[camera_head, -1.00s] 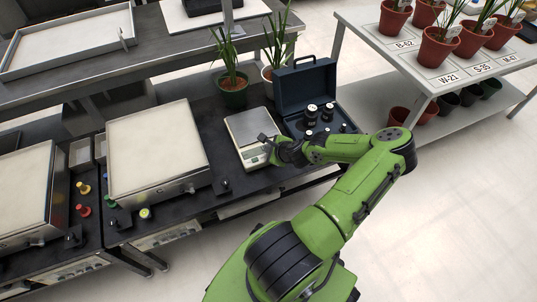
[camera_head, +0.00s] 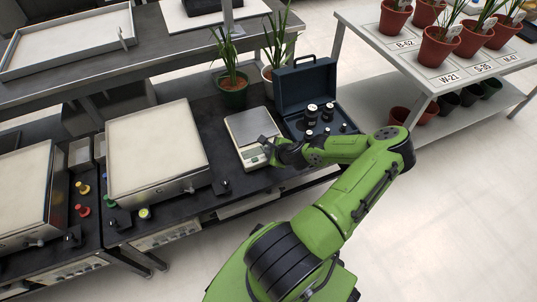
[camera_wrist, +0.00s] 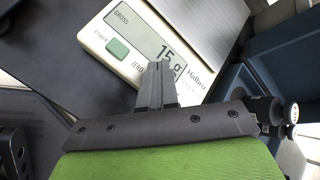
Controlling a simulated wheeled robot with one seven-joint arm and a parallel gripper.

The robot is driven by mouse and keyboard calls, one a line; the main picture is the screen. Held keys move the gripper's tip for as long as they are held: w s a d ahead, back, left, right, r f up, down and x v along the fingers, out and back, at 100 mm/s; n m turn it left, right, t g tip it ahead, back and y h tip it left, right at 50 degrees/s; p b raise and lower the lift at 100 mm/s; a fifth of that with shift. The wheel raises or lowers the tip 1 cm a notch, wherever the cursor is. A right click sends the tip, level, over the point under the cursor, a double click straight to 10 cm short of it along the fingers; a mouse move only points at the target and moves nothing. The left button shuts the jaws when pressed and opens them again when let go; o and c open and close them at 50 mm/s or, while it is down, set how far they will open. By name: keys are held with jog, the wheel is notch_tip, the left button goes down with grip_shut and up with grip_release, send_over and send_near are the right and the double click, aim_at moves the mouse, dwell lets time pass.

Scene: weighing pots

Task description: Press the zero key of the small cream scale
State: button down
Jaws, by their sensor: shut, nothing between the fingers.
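The small cream scale (camera_head: 252,136) stands on the dark bench with a bare metal pan. In the wrist view its cream front panel (camera_wrist: 92,38) shows a lit display (camera_wrist: 140,30) marked GROSS, reading about 15 g, partly covered. The head view also shows my gripper (camera_head: 265,144) at the scale's front.
An open blue case (camera_head: 303,86) with black weights (camera_head: 327,112) stands right of the scale. Two potted plants (camera_head: 232,90) stand behind it. A large pale-topped scale (camera_head: 155,150) is to the left, with a black knob (camera_head: 222,187) between.

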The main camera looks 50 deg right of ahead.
jog(key=shift+f, duration=0.25)
dwell(0.5)
jog(key=shift+r+p, duration=0.85)
notch_tip(320, 180, up, 5)
jog(key=p, duration=0.5)
dwell(0.5)
